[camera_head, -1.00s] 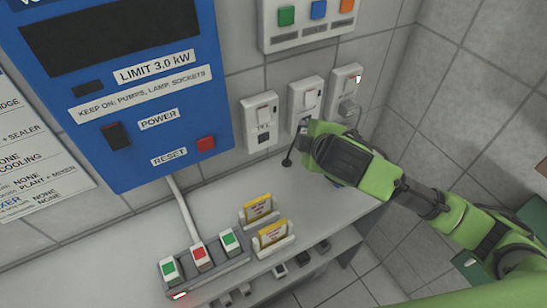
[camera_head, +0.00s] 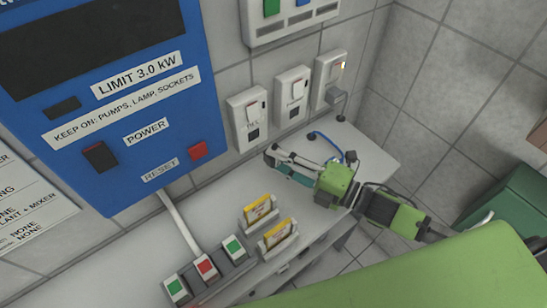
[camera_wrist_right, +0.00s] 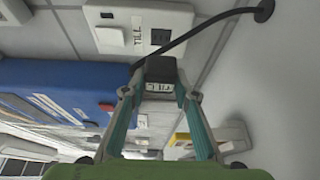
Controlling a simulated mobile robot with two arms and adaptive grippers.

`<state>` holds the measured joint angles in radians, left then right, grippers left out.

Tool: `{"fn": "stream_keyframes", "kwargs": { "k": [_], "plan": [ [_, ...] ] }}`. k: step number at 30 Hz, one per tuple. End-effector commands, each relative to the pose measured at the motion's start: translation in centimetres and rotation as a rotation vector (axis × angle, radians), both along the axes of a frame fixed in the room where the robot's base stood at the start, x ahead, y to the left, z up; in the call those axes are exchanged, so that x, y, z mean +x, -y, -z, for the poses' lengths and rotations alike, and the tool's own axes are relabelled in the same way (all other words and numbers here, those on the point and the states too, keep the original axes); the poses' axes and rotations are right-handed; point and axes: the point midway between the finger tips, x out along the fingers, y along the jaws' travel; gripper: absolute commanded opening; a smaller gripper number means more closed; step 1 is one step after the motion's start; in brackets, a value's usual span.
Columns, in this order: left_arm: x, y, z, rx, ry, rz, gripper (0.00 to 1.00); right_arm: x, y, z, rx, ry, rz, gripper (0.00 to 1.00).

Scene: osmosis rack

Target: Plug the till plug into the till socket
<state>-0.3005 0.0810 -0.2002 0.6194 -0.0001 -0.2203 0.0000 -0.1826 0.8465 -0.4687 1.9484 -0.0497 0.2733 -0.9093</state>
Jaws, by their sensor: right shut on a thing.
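The till socket (camera_head: 248,118) is the leftmost of three white wall sockets. In the right wrist view its white plate (camera_wrist_right: 138,25), marked TILL, lies just beyond the fingertips, with a dark outlet (camera_wrist_right: 160,37) beside the label. My right gripper (camera_head: 270,155) is over the shelf, below and right of that socket, with its fingers pointing left. It is shut on the black till plug (camera_wrist_right: 160,68), which has a white label and a black cable (camera_wrist_right: 215,22). The plug appears apart from the outlet, close in front of it. My left gripper is not in view.
The middle socket (camera_head: 291,97) is empty; the right one holds a grey plug (camera_head: 337,98). A blue panel (camera_head: 120,110) hangs left. Yellow cards in holders (camera_head: 257,210) and a button box (camera_head: 207,268) stand on the shelf (camera_head: 378,160). A blue cable (camera_head: 325,137) lies behind my gripper.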

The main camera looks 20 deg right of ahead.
Motion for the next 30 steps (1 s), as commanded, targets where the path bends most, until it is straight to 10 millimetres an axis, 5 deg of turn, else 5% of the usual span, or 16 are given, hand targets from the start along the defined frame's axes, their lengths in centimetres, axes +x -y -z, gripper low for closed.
{"fn": "stream_keyframes", "kwargs": {
  "k": [14,30],
  "plan": [
    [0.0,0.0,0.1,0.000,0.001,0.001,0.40,-0.1,-0.2,0.0,0.004,0.008,-0.009,0.08],
    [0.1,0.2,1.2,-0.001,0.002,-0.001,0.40,4.0,-1.9,0.0,0.006,0.008,-0.009,0.08]
  ]
}}
